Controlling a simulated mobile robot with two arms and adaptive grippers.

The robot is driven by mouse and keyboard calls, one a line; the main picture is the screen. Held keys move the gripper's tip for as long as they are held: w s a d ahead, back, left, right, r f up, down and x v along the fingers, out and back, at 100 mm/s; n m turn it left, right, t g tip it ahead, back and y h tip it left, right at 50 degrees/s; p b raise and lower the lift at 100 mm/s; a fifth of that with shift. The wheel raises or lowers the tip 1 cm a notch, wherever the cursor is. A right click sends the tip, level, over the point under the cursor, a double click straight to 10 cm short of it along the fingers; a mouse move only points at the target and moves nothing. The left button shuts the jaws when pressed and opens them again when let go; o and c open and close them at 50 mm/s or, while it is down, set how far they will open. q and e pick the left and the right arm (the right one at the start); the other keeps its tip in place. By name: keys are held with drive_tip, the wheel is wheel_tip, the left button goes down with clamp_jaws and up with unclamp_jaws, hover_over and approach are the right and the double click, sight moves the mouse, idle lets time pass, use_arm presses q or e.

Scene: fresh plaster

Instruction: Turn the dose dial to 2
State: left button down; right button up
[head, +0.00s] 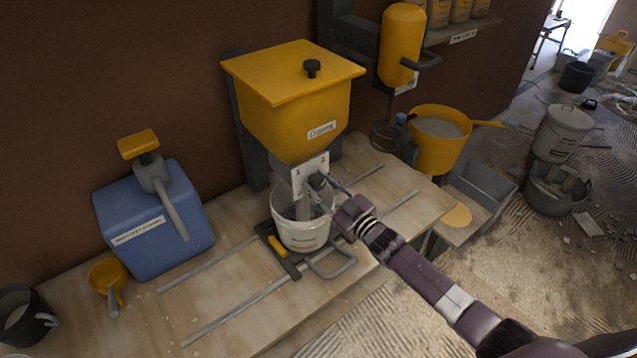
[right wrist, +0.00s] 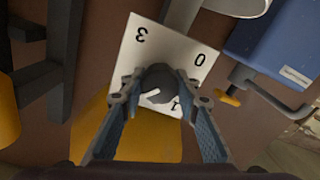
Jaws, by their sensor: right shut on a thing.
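The dose dial is a dark round knob (head: 317,181) on a white plate (head: 304,174) below the yellow hopper (head: 295,115). In the right wrist view the knob (right wrist: 156,84) has a short white line, and the plate (right wrist: 165,45) shows 3, 0 and 1, turned over. The 2 is not visible there. I cannot tell exactly which number the line points to. My right gripper (head: 324,190) is shut on the knob, with one finger on each side; its fingers also show in the right wrist view (right wrist: 157,95). My left gripper is not in view.
A white bucket (head: 300,236) stands under the hopper's outlet, close below my right gripper. A blue box (head: 150,225) and yellow scoop (head: 107,275) are at the left of the bench. A yellow tub (head: 436,155) is at the right. The bench front is mostly clear.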

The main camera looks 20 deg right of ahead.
drive_tip(key=shift+f, duration=0.1)
idle(0.4)
drive_tip(key=o, duration=1.2)
drive_tip(key=v, duration=1.2)
